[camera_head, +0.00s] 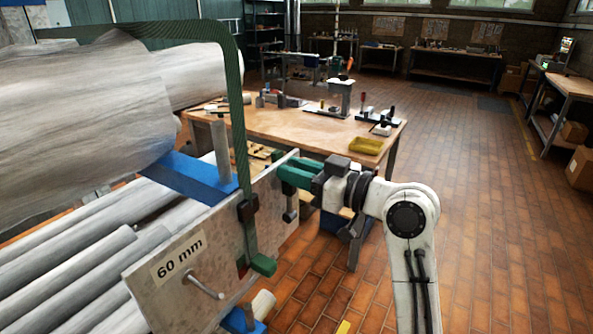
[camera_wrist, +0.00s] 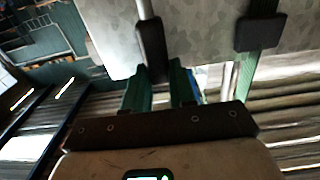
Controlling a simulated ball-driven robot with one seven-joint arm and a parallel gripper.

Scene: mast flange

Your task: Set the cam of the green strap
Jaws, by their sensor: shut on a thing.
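The green strap (camera_head: 237,115) runs over the grey wrapped bundle and down the face of a mottled plate (camera_head: 150,290) labelled "60 mm". Its black cam buckle (camera_head: 247,211) sits on the plate edge, with a green end hanging below; the buckle also shows in the wrist view (camera_wrist: 259,32). My gripper (camera_head: 287,172), with green fingers, is at the plate's far right end, apart from the buckle. In the wrist view my gripper (camera_wrist: 158,76) is shut on the black handle (camera_wrist: 150,48) of a grey rod. I cannot tell whether this handle joins the cam.
Grey pipes (camera_head: 70,265) lie behind the plate, and a blue bar (camera_head: 195,178) crosses above them. A grey pin (camera_head: 205,286) sticks out of the plate. A wooden workbench (camera_head: 295,128) with tools and a yellow tray (camera_head: 366,146) stands beyond.

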